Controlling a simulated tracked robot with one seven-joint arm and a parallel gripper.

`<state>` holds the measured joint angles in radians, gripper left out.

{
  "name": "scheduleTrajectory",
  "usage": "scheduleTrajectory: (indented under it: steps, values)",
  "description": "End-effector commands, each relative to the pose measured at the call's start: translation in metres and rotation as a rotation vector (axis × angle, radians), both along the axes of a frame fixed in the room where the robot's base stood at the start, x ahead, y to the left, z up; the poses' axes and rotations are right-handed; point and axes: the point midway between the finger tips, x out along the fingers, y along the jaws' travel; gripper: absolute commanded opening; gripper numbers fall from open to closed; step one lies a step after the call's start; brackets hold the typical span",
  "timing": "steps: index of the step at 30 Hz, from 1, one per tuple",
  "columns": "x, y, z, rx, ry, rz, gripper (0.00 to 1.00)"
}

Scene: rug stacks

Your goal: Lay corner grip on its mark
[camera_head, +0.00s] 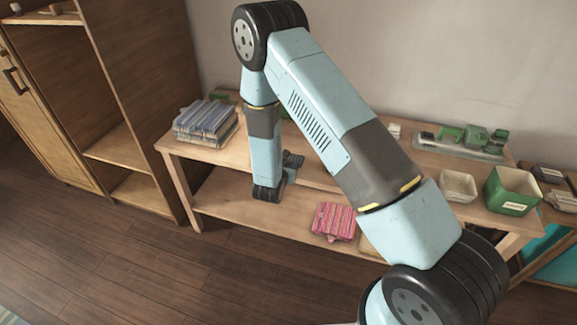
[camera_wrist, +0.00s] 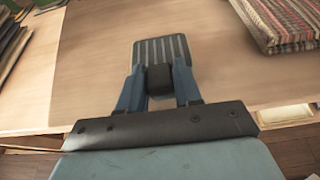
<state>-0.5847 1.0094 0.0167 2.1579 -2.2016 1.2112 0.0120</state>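The corner grip (camera_wrist: 160,50) looks like a flat grey ribbed pad with a dark block on it. In the wrist view my gripper (camera_wrist: 159,84) has its two blue fingers on either side of that block and appears shut on it. The pad lies over or on the bare wooden top; I cannot tell whether it touches. In the head view my gripper (camera_head: 286,172) is low over the bench, partly hidden by my arm. No mark for the grip is visible.
The bench (camera_head: 185,151) carries a stack of blue-grey rugs (camera_head: 205,122) at left. A striped reddish stack (camera_wrist: 285,22) is at right in the wrist view. A green box (camera_head: 511,191) and white bowl (camera_head: 458,185) stand at right.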

Motion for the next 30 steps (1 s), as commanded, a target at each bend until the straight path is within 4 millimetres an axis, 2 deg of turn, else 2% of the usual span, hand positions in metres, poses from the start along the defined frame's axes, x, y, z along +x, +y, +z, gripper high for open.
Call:
scheduleTrajectory:
  steps: [1, 9, 20, 26, 30]
  values:
    - [0.0, 0.0, 0.0, 0.0, 0.0, 0.0, 0.38]
    - [0.0, 0.0, 0.0, 0.0, 0.0, 0.0, 0.63]
    - [-0.006, 0.003, 0.003, 0.001, 0.001, 0.001, 0.63]
    - [-0.032, 0.013, 0.014, 0.0, 0.0, 0.003, 0.63]
    - [-0.057, 0.022, 0.025, 0.001, 0.001, 0.003, 0.63]
